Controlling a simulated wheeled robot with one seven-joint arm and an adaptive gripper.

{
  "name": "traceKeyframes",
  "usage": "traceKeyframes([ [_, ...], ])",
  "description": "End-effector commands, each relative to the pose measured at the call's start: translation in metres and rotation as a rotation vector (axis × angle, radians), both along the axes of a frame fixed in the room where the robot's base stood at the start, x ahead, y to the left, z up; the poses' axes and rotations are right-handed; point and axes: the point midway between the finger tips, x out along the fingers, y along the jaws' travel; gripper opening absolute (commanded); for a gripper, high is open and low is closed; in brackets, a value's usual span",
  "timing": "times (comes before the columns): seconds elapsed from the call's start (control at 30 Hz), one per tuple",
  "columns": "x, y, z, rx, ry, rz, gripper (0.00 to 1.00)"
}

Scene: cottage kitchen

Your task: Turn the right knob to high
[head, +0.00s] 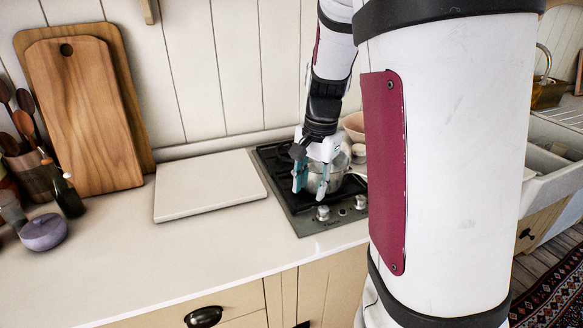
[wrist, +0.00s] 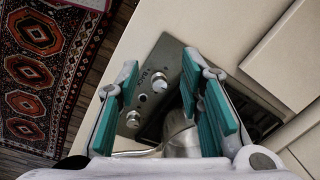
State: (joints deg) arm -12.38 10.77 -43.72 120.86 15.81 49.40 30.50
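The right knob (head: 361,202) is a small silver dial at the front right of the black hob (head: 300,221); it also shows in the wrist view (wrist: 133,119), between my finger pads. The left knob (head: 322,213) is a matching dial, seen higher in the wrist view (wrist: 158,82). I cannot read either knob's setting. My gripper (head: 309,188) is open and empty, its teal fingers spread and pointing down over the hob's front left. It is closer to the left knob than to the right one and appears apart from both.
A steel saucepan (wrist: 181,137) stands on the hob close behind the knobs, its handle to the right in the head view. A white board (head: 207,184) lies left of the hob. Wooden cutting boards (head: 84,113) lean on the wall. The counter front (head: 200,262) is clear.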

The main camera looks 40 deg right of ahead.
Motion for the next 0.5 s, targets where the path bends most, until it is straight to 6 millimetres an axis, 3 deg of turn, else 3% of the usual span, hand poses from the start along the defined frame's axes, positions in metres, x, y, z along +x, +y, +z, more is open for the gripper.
traceKeyframes([
  [0.13,0.010,-0.054,-0.017,-0.110,0.066,-0.225,0.34],
  [0.3,0.017,-0.107,-0.020,-0.260,0.089,-0.424,0.34],
  [0.5,0.024,-0.141,-0.013,-0.384,0.081,-0.545,0.34],
])
